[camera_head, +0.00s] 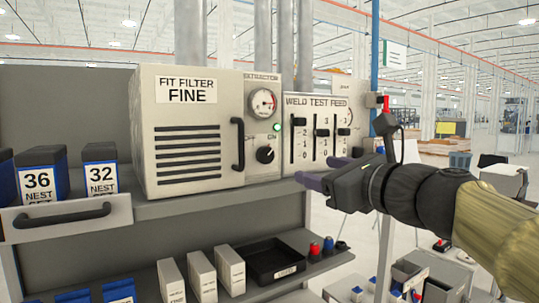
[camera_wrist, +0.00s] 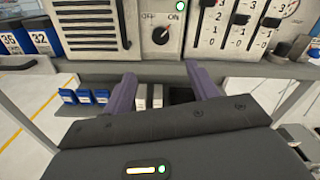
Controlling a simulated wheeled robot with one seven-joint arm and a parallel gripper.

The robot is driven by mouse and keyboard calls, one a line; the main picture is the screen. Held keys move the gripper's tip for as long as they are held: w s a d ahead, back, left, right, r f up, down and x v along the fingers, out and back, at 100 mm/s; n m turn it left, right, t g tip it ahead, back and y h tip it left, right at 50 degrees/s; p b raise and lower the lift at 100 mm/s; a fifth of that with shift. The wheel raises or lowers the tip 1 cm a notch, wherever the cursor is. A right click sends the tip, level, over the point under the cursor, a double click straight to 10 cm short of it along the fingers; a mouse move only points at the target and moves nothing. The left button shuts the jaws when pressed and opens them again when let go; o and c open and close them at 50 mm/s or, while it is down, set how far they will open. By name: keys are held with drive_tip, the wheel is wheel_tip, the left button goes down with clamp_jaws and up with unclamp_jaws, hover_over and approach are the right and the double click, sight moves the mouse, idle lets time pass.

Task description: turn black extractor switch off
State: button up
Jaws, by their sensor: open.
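The black extractor switch (camera_head: 265,154) is a round knob on the grey extraction panel, below a dial gauge.
A filter box (camera_head: 190,120) with a black handle (camera_head: 238,145) stands left of the switch. The weld test feed panel (camera_head: 316,125) with sliders is to its right. A shelf edge (camera_head: 225,195) runs below. Blue bins (camera_head: 42,175) stand at left; a black tray (camera_head: 275,262) lies lower.

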sight(268, 158)
drive_tip(key=shift+f, duration=0.1)
drive_tip(key=p+x, duration=0.5)
drive_tip(key=x, duration=1.1)
drive_tip(key=shift+w, duration=0.15)
drive_tip(key=shift+w+a, duration=0.4)
drive_tip(key=shift+w, duration=0.1)
drive_tip(key=shift+s, duration=0.1)
drive_tip(key=c, duration=1)
